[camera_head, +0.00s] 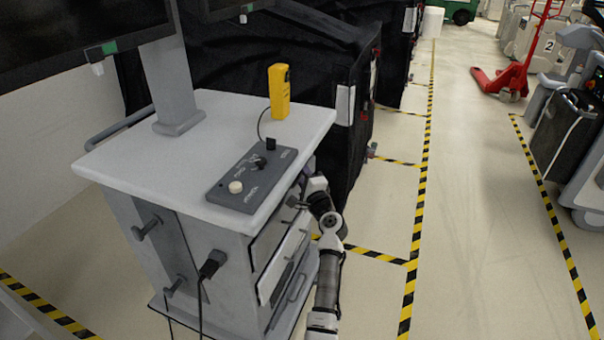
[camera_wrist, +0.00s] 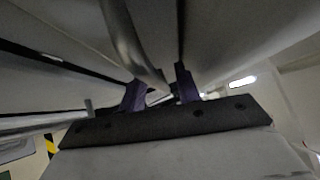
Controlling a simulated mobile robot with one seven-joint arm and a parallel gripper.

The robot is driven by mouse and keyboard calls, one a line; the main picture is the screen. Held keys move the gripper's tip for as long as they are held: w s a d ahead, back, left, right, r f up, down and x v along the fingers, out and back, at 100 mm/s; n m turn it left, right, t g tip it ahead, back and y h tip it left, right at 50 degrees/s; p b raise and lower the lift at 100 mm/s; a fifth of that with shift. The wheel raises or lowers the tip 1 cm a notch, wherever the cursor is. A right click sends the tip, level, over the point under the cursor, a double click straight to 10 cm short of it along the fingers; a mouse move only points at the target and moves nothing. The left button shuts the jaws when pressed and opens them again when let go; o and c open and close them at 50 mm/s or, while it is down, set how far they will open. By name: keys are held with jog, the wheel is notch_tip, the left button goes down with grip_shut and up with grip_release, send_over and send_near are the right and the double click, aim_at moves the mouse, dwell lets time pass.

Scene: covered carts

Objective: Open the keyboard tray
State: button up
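The grey cart (camera_head: 150,160) has several stacked fronts on its right side, under the top board. Which of these is the keyboard tray is unclear. An upper front (camera_head: 268,236) sits just below the top, and a pale front (camera_head: 283,268) lies beneath it. My gripper (camera_head: 302,195) is beside the cart's right side, just below the top's edge, partly hidden in the head view. In the wrist view my gripper's two purple fingers (camera_wrist: 160,92) are apart. A curved grey handle bar (camera_wrist: 130,40) runs down between them, with a gap visible on its right. Firm contact cannot be made out.
On the cart top are a control panel (camera_head: 252,178) and a yellow handheld device (camera_head: 279,91). A black covered cart (camera_head: 345,120) stands close behind my gripper. The floor (camera_head: 480,220) to the right is clear, with striped tape (camera_head: 420,210).

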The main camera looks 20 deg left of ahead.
grip_shut()
jog(key=shift+d, duration=0.1)
jog(key=d+b, duration=0.5)
jog(key=d, duration=1.9)
jog(key=shift+s, duration=0.4)
grip_release()
jog(key=shift+a, duration=0.1)
jog(key=b+v, duration=0.2)
jog(key=v, duration=1.2)
jog(key=shift+b, duration=0.3)
